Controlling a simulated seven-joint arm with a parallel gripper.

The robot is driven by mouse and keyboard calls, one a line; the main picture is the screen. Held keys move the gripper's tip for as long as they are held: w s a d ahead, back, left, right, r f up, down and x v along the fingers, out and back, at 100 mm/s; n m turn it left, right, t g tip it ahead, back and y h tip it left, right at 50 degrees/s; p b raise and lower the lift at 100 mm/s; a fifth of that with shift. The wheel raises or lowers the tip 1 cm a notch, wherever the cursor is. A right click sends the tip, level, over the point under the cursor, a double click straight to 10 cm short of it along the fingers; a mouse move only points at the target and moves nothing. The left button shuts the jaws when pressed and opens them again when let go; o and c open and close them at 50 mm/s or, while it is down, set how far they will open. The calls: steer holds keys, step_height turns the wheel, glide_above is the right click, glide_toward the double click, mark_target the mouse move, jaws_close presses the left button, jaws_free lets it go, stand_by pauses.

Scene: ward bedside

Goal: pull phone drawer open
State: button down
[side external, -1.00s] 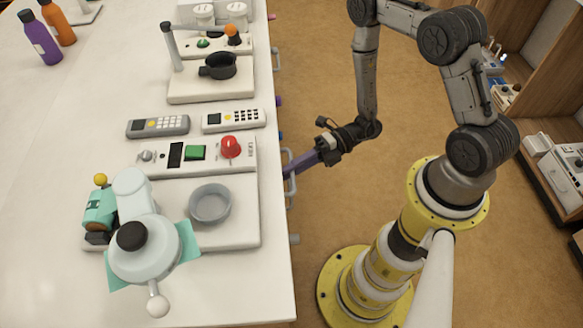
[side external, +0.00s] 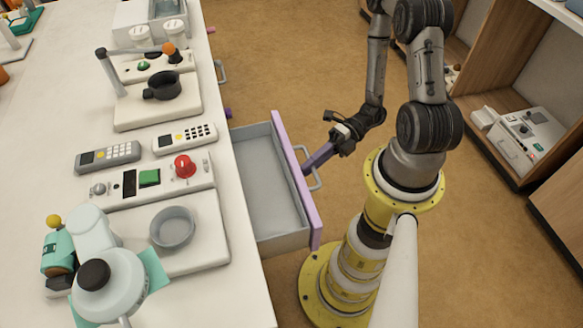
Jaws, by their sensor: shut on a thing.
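The drawer, with a lilac front (side external: 297,185) and a grey inside (side external: 262,180), stands well out from the white table's side. Its inside looks empty. A silver bar handle (side external: 316,183) is fixed to the front. My gripper (side external: 306,165), with long purple fingers, reaches in from the right and is shut on the handle at its far part. The exact contact at the fingertips is too small to see clearly. Two phones, a grey one (side external: 108,156) and a white one (side external: 184,138), lie on the table top.
The white table (side external: 60,125) carries a panel with a red knob (side external: 185,167), a grey dish (side external: 172,229), a black pan-like holder (side external: 162,87) and a pale jointed device (side external: 108,285). Open brown floor (side external: 290,65) lies right of the table; wooden shelves (side external: 475,95) stand far right.

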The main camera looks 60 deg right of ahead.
steer(key=shift+s+d, duration=0.65)
steer(key=shift+d, duration=0.15)
steer(key=c, duration=1.2)
jaws_free()
steer(key=shift+o, duration=0.2)
